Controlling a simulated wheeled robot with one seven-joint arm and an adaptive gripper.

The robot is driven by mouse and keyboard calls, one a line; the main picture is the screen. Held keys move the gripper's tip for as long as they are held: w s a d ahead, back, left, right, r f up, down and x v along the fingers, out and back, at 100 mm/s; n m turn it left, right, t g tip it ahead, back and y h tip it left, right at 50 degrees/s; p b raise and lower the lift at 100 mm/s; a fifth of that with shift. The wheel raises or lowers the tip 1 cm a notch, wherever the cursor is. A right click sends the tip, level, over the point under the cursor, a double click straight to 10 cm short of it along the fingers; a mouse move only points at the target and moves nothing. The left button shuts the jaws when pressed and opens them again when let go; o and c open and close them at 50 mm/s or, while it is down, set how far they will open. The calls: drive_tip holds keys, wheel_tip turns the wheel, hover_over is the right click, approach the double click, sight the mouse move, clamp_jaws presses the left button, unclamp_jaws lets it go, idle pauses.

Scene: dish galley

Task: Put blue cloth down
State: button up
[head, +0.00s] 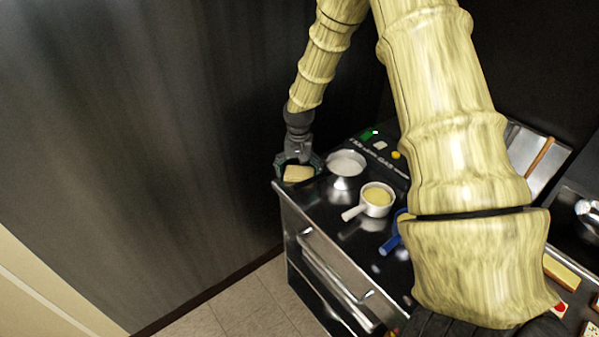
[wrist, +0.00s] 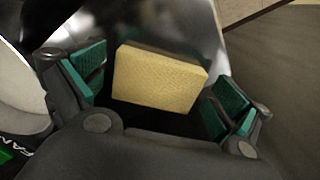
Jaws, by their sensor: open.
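No blue cloth shows in either view. My gripper (head: 298,165) is at the far left corner of the steel counter, low over its top. A pale yellow block (head: 298,174), like a sponge, is there between its fingers. In the wrist view the block (wrist: 160,78) sits between the two green-padded fingers, with a gap on each side. My gripper is open. I cannot tell whether the block rests on the counter.
A white handled pot (head: 375,200) with yellow contents and a blue handle (head: 389,244) are nearer. The counter (head: 345,224) ends close to my gripper's left. A dark wall (head: 150,130) stands beyond.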

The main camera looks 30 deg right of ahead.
sight(299, 174)
wheel_tip(299, 174, up, 12)
drive_tip(key=b, duration=0.3)
drive_tip(key=shift+r, duration=0.15)
idle(0.7)
